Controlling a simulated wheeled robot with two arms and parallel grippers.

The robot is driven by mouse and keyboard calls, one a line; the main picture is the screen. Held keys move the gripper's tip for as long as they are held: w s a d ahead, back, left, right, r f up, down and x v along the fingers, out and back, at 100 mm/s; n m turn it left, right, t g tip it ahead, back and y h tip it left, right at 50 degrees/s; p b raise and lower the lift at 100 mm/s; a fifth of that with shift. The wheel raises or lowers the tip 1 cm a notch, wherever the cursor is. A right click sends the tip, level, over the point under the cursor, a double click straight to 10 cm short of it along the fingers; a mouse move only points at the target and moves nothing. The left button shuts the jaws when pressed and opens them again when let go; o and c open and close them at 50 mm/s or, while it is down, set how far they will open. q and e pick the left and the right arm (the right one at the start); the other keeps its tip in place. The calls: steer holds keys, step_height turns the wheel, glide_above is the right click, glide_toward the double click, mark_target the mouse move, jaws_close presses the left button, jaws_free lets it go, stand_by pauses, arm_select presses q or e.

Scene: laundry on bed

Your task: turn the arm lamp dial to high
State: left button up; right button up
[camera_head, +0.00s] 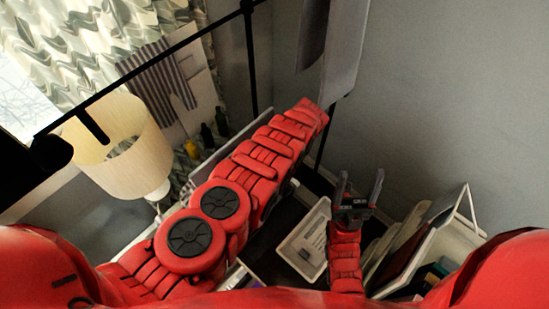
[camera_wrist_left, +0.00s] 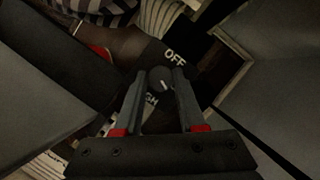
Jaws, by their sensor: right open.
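In the left wrist view, a small dark round dial (camera_wrist_left: 160,80) lies between the tips of my left gripper (camera_wrist_left: 160,78). A white "OFF" label (camera_wrist_left: 175,56) is just above it, and a partly hidden label ending in "GH" (camera_wrist_left: 151,99) is below it. The fingers are close on both sides of the dial; I cannot tell whether they touch it. In the head view my left arm hides its gripper and the dial. A black jointed bar (camera_head: 165,55), perhaps the arm lamp, crosses the upper left. My right gripper (camera_head: 359,178) is open and empty.
A beige-shaded lamp (camera_head: 125,155) stands at the left by the curtain (camera_head: 80,45). A rack with upright items (camera_head: 425,235) stands at the right. A grey wall (camera_head: 450,90) closes the right side.

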arm_select(q)
jaws_close()
steer(key=shift+m, duration=0.4)
steer(key=shift+a+f+m+t+b, duration=0.1)
steer(key=shift+m+t+b, duration=0.2)
steer(key=shift+m+b, duration=0.15)
steer(key=m+b, duration=0.1)
steer(key=b, duration=0.2)
steer(key=shift+f+m+t, duration=0.15)
steer(key=shift+m+t, duration=0.1)
steer(key=shift+t, duration=0.05)
steer(key=shift+s+r+m+b, duration=0.2)
steer(key=shift+m+b, duration=0.15)
steer(key=shift+m, duration=0.25)
steer(key=shift+r+m+t+h, duration=0.1)
steer(key=shift+m+t+h, duration=0.35)
steer(key=shift+m, duration=0.35)
